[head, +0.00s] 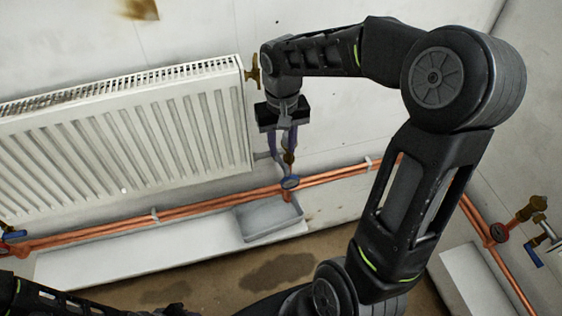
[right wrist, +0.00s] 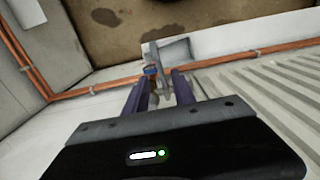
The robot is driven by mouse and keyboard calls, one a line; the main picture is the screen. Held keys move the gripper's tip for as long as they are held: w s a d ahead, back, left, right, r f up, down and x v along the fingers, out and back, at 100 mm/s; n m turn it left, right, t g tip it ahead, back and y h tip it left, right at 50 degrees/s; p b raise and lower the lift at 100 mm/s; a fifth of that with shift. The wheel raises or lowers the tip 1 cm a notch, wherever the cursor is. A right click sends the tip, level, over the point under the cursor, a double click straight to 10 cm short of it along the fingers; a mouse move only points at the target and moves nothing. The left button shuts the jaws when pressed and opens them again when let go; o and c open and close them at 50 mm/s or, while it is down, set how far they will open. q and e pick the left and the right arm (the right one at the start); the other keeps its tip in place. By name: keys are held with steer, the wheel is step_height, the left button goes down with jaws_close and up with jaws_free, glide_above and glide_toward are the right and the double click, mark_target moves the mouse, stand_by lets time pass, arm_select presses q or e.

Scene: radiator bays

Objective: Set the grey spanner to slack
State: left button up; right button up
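A grey, spanner-like part (head: 282,164) stands at the valve on the copper pipe, just below my right gripper (head: 282,150). It also shows in the right wrist view (right wrist: 165,87), between my purple fingers. The right gripper points down, and its fingers look apart, on either side of the grey part. I cannot tell whether they touch it. A blue-rimmed round dial (head: 290,183) sits on the pipe just below. My left arm shows only as dark parts at the bottom left; its fingers cannot be made out.
A white radiator (head: 120,140) hangs left of the right gripper. Copper pipes (head: 220,205) run along the wall below. A grey tray (head: 268,221) lies under the valve.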

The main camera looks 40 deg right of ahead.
mark_target(282, 161)
step_height(282, 161, down, 8)
steer(key=shift+r+p, duration=0.15)
steer(key=shift+p, duration=0.2)
jaws_close()
stand_by(1.5)
